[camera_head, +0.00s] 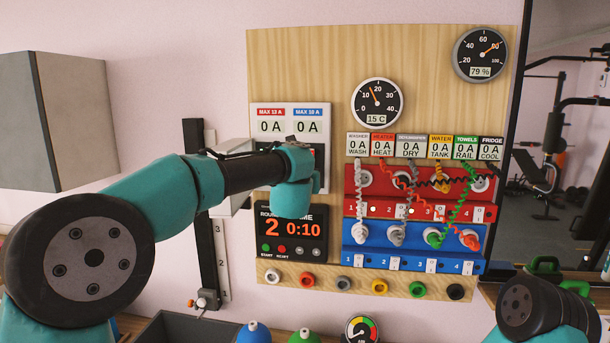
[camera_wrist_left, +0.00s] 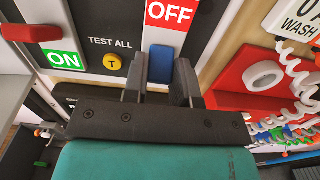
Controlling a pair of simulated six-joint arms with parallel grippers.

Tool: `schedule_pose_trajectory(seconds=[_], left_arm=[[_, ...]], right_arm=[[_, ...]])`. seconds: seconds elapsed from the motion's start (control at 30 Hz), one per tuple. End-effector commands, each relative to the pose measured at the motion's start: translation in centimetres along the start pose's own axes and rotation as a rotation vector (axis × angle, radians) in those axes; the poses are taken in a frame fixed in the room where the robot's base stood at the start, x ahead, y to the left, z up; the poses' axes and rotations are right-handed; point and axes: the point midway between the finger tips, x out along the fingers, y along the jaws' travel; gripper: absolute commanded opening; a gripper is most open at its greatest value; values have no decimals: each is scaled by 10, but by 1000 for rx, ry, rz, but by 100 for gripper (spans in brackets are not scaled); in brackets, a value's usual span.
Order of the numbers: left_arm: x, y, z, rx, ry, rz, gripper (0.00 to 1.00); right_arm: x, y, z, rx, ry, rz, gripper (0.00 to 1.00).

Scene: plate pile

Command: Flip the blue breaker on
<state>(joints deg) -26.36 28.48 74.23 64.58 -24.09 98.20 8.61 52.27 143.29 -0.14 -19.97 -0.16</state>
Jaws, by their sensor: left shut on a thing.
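The blue breaker (camera_wrist_left: 160,63) is a blue lever just below a red OFF label (camera_wrist_left: 171,12) in the left wrist view. My left gripper (camera_wrist_left: 163,75) has one dark finger on each side of it and is shut on it. In the head view my left wrist covers the breakers and the fingertips. A red lever (camera_wrist_left: 30,33) sits at the left of the wrist view, above a green ON label (camera_wrist_left: 64,60). My right arm shows at the lower right of the head view; its gripper is out of view.
A yellow TEST ALL button (camera_wrist_left: 113,62) lies left of the blue lever. A timer (camera_head: 292,232) is below my left wrist. Right of it are red (camera_head: 372,186) and blue (camera_head: 385,242) socket strips with coiled cables. A dark tray (camera_head: 185,328) stands below.

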Motion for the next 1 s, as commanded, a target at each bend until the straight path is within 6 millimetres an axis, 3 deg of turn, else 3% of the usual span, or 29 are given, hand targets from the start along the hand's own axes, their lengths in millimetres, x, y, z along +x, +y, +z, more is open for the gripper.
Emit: schedule_pose_trajectory(seconds=[0.1, 1.0], left_arm=[[0, 0, 0, 0, 0, 0, 2], [-2, 0, 4, -2, 125, 0, 2]], right_arm=[[0, 0, 0, 0, 0, 0, 0], [0, 0, 0, 0, 0, 0, 0]])
